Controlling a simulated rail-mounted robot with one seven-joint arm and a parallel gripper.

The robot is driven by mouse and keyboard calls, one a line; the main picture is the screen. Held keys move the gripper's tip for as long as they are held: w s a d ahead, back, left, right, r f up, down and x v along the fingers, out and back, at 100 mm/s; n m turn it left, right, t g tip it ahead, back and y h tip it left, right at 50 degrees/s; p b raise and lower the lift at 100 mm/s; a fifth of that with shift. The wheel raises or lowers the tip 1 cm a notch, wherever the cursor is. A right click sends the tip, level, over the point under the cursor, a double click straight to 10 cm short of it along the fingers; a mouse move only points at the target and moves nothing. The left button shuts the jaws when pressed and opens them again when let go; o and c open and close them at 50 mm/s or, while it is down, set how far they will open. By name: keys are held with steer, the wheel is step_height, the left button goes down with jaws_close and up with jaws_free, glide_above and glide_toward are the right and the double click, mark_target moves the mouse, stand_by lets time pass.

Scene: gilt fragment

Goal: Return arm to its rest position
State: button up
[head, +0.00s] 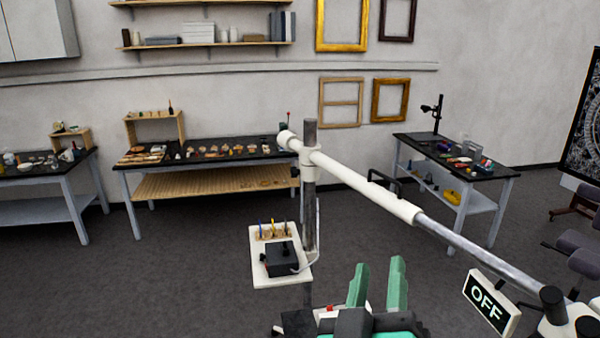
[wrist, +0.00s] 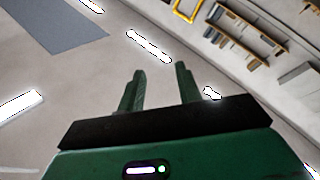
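My gripper (head: 378,284) is at the bottom centre of the head view, with two green fingers pointing up and a clear gap between them. The wrist view also shows the gripper (wrist: 160,80), its fingers apart with nothing between them. In that view the fingers point towards the ceiling and upper wall. The rest of my arm is mostly below the head view's lower edge and cannot be seen.
A stand with a grey post (head: 310,180) and long white boom (head: 365,183) crosses close by. An OFF sign (head: 490,302) hangs at right; a small tray (head: 262,275) is at left. Black-topped workbenches (head: 215,149) line the wall. Open floor (head: 190,250) lies left.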

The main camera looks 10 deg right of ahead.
steer(key=s+a+r+m+t+y, duration=0.1)
steer(key=s+a+r+t+y, duration=0.5)
steer(key=a+r, duration=0.8)
steer(key=s+y, duration=0.2)
steer(key=s, duration=0.2)
steer(key=shift+s+m+y, duration=0.4)
steer(key=shift+f, duration=0.1)
stand_by(1.9)
